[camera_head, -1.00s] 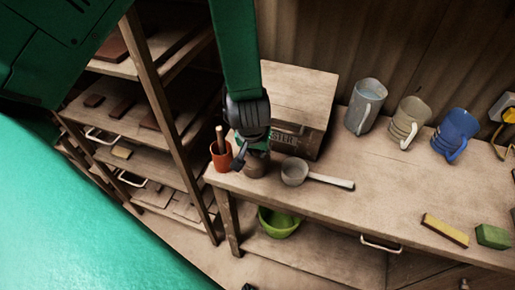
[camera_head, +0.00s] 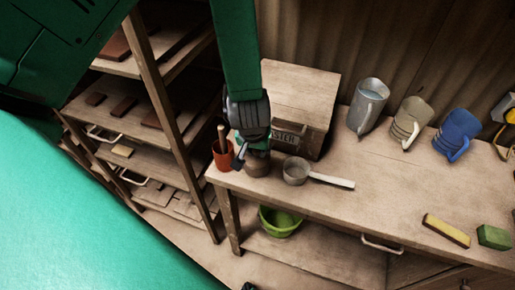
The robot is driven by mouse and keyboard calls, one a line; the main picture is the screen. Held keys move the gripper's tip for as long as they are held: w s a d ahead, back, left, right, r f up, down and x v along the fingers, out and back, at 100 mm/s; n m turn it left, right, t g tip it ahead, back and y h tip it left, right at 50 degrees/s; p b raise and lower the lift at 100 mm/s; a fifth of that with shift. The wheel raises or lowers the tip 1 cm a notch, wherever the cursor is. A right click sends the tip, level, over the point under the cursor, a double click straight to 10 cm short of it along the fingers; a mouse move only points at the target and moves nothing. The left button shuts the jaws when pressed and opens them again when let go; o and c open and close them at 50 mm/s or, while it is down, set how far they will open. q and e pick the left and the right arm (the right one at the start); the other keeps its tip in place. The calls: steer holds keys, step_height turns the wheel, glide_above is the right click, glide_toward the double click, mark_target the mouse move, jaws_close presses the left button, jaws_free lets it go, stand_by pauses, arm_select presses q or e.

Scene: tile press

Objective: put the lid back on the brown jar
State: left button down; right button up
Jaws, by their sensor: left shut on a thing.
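A small brown jar (camera_head: 257,168) stands near the left end of the wooden bench, between an orange-red cup and a ladle. My left gripper (camera_head: 256,151) points down right over the jar's top. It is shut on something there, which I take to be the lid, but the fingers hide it. I cannot tell whether the lid rests on the rim or is just above it. My right gripper does not show.
The orange-red cup (camera_head: 223,155) with a stick stands close left of the jar, and the grey ladle (camera_head: 297,171) close right. A wooden box (camera_head: 301,95) is behind. Jugs (camera_head: 367,107) stand farther right. The bench (camera_head: 375,200) is clear in its middle.

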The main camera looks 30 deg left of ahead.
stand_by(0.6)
arm_select(q)
steer(key=c, duration=0.9)
jaws_free()
steer(key=shift+r+p, duration=0.15)
steer(key=shift+p, duration=0.15)
step_height(320, 180, up, 4)
steer(key=p, duration=0.4)
steer(key=shift+r, duration=0.2)
steer(key=shift+r+p, duration=0.35)
steer(key=shift+r, duration=0.85)
